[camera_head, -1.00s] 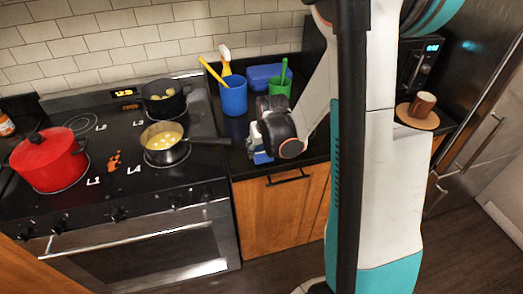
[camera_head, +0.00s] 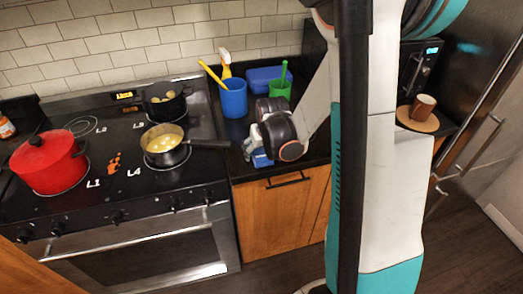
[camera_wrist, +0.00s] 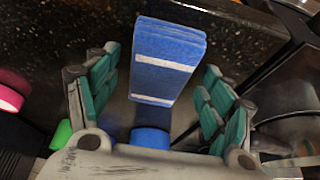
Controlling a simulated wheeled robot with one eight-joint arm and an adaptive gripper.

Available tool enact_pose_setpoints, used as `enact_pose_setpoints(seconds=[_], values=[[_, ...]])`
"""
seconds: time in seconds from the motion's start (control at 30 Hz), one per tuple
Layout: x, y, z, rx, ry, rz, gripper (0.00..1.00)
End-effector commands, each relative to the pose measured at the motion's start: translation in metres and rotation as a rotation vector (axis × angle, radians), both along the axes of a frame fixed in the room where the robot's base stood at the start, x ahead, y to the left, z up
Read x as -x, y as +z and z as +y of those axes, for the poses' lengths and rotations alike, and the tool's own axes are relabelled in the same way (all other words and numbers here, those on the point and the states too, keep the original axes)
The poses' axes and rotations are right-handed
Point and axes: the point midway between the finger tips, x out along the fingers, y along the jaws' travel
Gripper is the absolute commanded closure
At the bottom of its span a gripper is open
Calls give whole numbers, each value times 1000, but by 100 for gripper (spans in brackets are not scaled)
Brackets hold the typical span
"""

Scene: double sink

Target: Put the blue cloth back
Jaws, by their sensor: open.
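The blue cloth (camera_wrist: 165,60) is a folded block with white stripes. In the wrist view it lies between the two green-padded fingers of my open gripper (camera_wrist: 160,95), with a gap visible on both sides. In the head view the cloth (camera_head: 262,158) shows as a small blue patch on the dark counter near its front edge, right of the stove. My gripper (camera_head: 253,143) is lowered over it there, and my wrist hides part of it.
A blue cup (camera_head: 233,97) with a yellow-handled tool and a green cup (camera_head: 279,90) stand behind my gripper. A blue box-like container (camera_head: 264,75) is at the wall. A saucepan (camera_head: 163,152) points its handle toward my gripper. A red pot (camera_head: 48,165) sits further left.

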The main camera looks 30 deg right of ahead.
Motion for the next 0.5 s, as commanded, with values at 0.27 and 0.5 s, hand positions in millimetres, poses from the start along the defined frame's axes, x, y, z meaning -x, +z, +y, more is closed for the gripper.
enact_pose_setpoints(seconds=[0.27, 0.5], values=[[20, 48, 6, 0, 0, 0, 26], [35, 85, 10, 0, 0, 0, 26]])
